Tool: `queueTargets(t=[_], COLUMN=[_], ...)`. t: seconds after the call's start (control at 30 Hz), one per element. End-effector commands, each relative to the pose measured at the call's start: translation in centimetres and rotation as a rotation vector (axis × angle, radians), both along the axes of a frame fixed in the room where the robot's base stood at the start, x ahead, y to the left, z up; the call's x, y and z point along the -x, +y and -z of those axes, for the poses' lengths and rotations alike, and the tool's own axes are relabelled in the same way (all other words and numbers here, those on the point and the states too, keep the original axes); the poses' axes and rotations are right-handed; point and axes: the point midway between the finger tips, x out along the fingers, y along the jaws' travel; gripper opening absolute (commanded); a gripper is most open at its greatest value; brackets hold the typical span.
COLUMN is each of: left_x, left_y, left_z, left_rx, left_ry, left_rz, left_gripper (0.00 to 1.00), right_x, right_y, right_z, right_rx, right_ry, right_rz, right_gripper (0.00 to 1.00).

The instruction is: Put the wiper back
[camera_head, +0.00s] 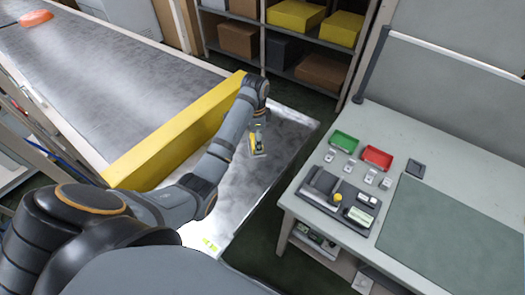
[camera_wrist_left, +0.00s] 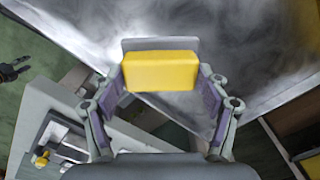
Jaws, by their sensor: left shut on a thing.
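The wiper, a yellow block with a grey plate along it, is held in my left gripper (camera_wrist_left: 162,105). Its yellow block (camera_wrist_left: 160,71) sits between the two fingers in the left wrist view. In the head view, the small wiper (camera_head: 258,150) hangs at the end of my left arm, over the shiny grey belt surface beyond the yellow barrier. A dark tool tray (camera_head: 325,187) lies on the table's left side, apart from the wiper. My right gripper (camera_wrist_left: 24,66) shows small and dark at the left wrist view's left edge, its fingers apart and empty.
A long yellow barrier (camera_head: 165,140) crosses the conveyor (camera_head: 110,85) beside my left arm. The grey table (camera_head: 302,212) on the right holds a green bin (camera_head: 344,142), a red bin (camera_head: 377,157) and a grey-green mat (camera_head: 450,235). Shelves with boxes stand behind.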

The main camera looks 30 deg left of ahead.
Motion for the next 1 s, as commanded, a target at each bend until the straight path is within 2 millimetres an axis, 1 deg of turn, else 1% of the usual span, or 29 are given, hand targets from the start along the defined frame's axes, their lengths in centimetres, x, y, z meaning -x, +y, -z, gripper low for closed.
queueTargets(t=[0.03, 0.1, 0.17, 0.3, 0.4, 0.5, 0.57, 0.7, 0.77, 0.83, 1.0], left_x=[-0.5, -1.6, -2.3, -3.4, -3.7, -3.8, -4.0, -4.0, -4.0, -4.1, -4.1], left_y=[-0.1, -0.1, -0.1, -0.2, -0.2, -0.2, -0.2, -0.2, -0.2, -0.2, -0.2], left_z=[0.9, 2.1, 3.0, 4.4, 4.7, 4.8, 5.2, 7.3, 7.9, 8.3, 8.3], left_rx=[0.002, 0.001, 0.001, 0.000, 0.000, 0.000, 0.000, 0.000, 0.000, 0.000, -0.001], left_ry=[0.010, 0.007, 0.007, 0.005, 0.005, 0.004, 0.005, 0.009, 0.006, 0.005, 0.004], left_rz=[0.000, -0.001, -0.001, 0.000, 0.000, 0.000, 0.000, -0.001, -0.001, -0.001, 0.000], left_gripper=[0.45, 0.45, 0.45, 0.45, 0.45, 0.45, 0.45, 0.45, 0.45, 0.45, 0.45], right_x=[-1.1, -1.8, -1.8, -0.8, 0.1, 0.4, 0.4, 0.4, 0.3, 0.2, -0.1], right_y=[0.5, 0.7, 0.6, 0.2, 0.1, -0.1, -0.1, -0.3, -0.4, -0.4, -0.4], right_z=[-0.3, -0.3, -0.2, 0.0, 0.1, 0.1, 0.2, -0.2, -0.2, -0.2, -0.2], right_rx=[-0.007, -0.009, -0.008, -0.003, -0.001, 0.001, 0.002, 0.003, 0.004, 0.005, 0.005], right_ry=[-0.017, -0.030, -0.030, -0.014, 0.000, 0.005, 0.005, 0.005, 0.004, 0.002, -0.003], right_rz=[0.001, 0.001, 0.001, 0.000, 0.000, -0.001, 0.000, -0.001, -0.001, -0.002, -0.002], right_gripper=[0.47, 0.47, 0.47, 0.47, 0.47, 0.47, 0.47, 0.47, 0.47, 0.47, 0.47])
